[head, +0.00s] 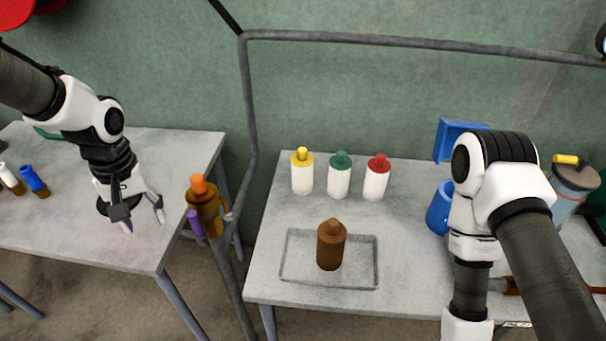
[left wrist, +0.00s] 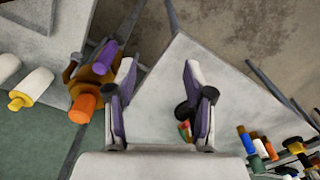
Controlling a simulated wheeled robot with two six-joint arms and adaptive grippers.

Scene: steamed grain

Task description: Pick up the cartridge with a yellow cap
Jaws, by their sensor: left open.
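A white bottle with a yellow cap (head: 302,176) stands at the back left of the right table. The left wrist view shows a white bottle with a yellow cap (left wrist: 34,88) at its left edge. Small capped cylinders, one white (head: 10,178) and one blue (head: 33,180), stand on the left table; I cannot tell which cartridge has a yellow cap. Several such cylinders (left wrist: 257,146) show at the right of the left wrist view. My left gripper (head: 142,217) is open and empty, above the left table's right part, apart from them. My right gripper is out of view.
A brown container with an orange cap (head: 204,208) and purple side piece is between the tables by a pipe. Bottles with green (head: 340,178) and red caps (head: 377,180) and a brown bottle in a tray (head: 358,283) stand on the right table.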

